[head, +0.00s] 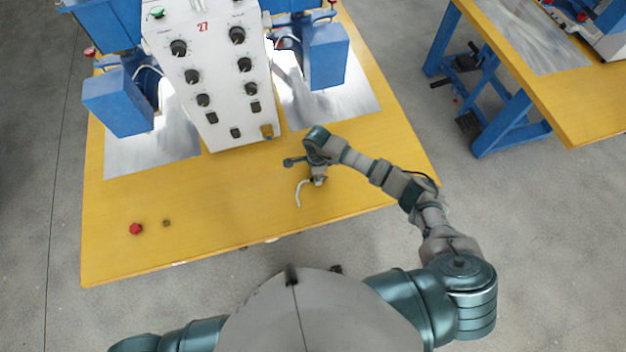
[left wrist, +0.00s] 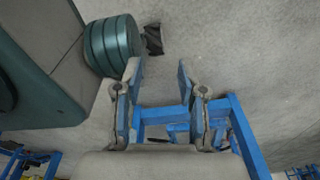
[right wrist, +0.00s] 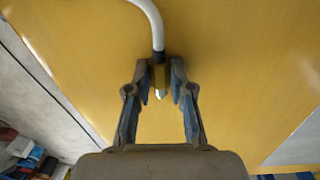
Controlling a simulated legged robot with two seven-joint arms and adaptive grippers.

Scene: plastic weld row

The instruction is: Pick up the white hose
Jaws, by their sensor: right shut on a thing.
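The white hose (head: 299,193) is a short, curved white tube over the front right part of the yellow table. My right gripper (head: 318,181) is at one end of it. In the right wrist view the white hose (right wrist: 151,18) runs up from between the fingertips and bends left out of the picture. There my right gripper (right wrist: 160,78) is shut on its brass-coloured end piece (right wrist: 159,80). I cannot tell whether the hose touches the table. My left gripper (left wrist: 163,85) shows in the left wrist view, open and empty, away from the hose; the head view does not show it.
The yellow table (head: 200,220) holds a white control box (head: 215,75) with knobs, between blue machine parts (head: 325,55). A red knob (head: 136,228) and a small brass piece (head: 166,222) lie at the front left. A second yellow table (head: 560,95) stands at right.

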